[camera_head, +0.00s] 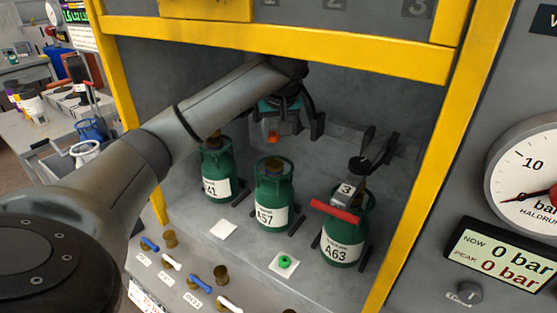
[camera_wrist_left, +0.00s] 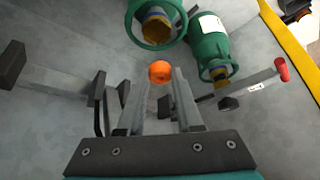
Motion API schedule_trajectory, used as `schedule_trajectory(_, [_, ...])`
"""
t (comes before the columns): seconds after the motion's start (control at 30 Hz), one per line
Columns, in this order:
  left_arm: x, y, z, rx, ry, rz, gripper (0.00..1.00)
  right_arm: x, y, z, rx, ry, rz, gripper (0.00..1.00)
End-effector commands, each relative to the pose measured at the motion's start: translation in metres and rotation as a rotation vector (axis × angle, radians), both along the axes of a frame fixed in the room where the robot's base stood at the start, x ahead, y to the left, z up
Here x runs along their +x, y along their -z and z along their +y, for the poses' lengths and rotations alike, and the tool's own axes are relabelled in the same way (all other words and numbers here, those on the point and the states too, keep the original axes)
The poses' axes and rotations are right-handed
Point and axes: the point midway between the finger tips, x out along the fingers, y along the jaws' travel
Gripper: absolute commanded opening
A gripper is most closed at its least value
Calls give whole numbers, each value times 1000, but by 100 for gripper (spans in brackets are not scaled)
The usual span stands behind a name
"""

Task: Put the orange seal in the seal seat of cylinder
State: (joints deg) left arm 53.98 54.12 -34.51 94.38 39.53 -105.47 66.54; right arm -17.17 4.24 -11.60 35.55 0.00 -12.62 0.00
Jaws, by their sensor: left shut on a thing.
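My left gripper (camera_head: 274,132) is shut on the small orange seal (camera_head: 272,138), held in the air inside the bay above the middle cylinder. In the left wrist view the orange seal (camera_wrist_left: 160,71) is pinched between the fingertips of the left gripper (camera_wrist_left: 160,80). Three green cylinders stand upright: the left one (camera_head: 216,165), the middle one (camera_head: 273,190) labelled A57, and the right one (camera_head: 345,228) labelled A63. Brass valves show inside two cylinders' collars in the wrist view. I cannot make out the seal seats. My right gripper is not in view.
A clamp with a red handle (camera_head: 335,211) and number 3 sits at the right cylinder. A green seal (camera_head: 286,262) lies on a white pad; another white pad (camera_head: 224,230) is bare. Yellow frame bars (camera_head: 290,43) bound the bay. Levers and brass knobs line the front panel.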

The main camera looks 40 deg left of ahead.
Motion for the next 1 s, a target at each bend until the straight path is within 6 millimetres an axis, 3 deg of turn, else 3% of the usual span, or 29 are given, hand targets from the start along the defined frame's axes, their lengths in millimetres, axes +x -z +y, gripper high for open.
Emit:
schedule_trajectory(0.1, [-1, 22, 0, 1, 1, 1, 0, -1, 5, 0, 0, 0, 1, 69])
schedule_trajectory(0.33, [0, 40, -1, 0, 2, 1, 0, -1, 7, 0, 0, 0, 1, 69])
schedule_trajectory(0.5, [0, 64, 0, 0, 2, 1, 0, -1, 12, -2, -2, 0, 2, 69])
schedule_trajectory(0.9, [0, 70, -1, -1, 3, 0, 0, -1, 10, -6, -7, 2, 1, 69])
schedule_trajectory(0.93, [0, 70, -1, -1, 3, -1, 38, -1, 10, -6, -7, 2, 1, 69])
schedule_trajectory(1.0, [0, 70, -1, -1, 3, -1, 46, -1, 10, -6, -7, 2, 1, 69])
